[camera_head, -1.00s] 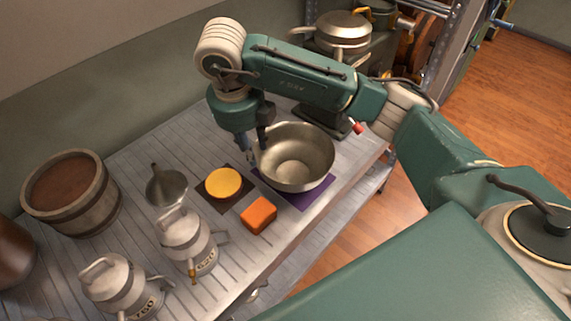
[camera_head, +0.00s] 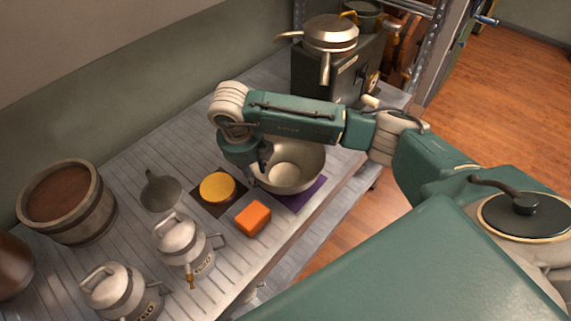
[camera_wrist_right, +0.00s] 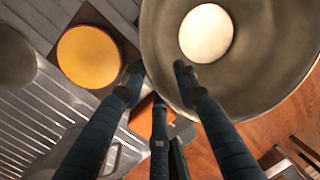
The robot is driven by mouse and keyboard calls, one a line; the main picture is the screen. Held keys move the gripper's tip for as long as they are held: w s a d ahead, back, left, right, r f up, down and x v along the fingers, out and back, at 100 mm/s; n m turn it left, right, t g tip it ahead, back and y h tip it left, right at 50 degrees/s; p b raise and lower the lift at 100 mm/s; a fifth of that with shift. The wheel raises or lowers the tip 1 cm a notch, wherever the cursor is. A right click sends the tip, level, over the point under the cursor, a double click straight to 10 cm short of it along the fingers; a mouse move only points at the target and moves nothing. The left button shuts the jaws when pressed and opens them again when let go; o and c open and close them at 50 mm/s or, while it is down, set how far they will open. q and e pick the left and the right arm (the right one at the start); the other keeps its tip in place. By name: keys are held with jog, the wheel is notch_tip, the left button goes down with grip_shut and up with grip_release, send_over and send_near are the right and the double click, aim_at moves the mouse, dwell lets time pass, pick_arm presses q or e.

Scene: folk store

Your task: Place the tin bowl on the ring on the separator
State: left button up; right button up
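The tin bowl (camera_head: 300,178) is wide and grey. It stands upright on a purple mat (camera_head: 302,196) near the table's right edge. My right gripper (camera_head: 258,168) points down at the bowl's left rim. In the right wrist view, its fingers (camera_wrist_right: 159,72) are apart, one over the bowl's inside (camera_wrist_right: 255,75) and one outside, with the rim between them. I cannot tell whether they touch it. A dark green machine (camera_head: 315,72) with a silver spouted pan (camera_head: 330,36) on top stands behind, likely the separator; no ring is clearly visible on it. My left gripper is out of view.
A yellow disc (camera_head: 217,187) on a dark mat and an orange block (camera_head: 253,218) are close left of the bowl. A funnel (camera_head: 161,192), a wooden tub (camera_head: 68,203) and two metal cans (camera_head: 184,246) stand farther left. The slatted table behind the bowl is partly clear.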

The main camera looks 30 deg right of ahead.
grip_shut()
jog(key=shift+s, duration=0.1)
jog(key=shift+a+r, duration=0.1)
jog(key=shift+r, duration=0.05)
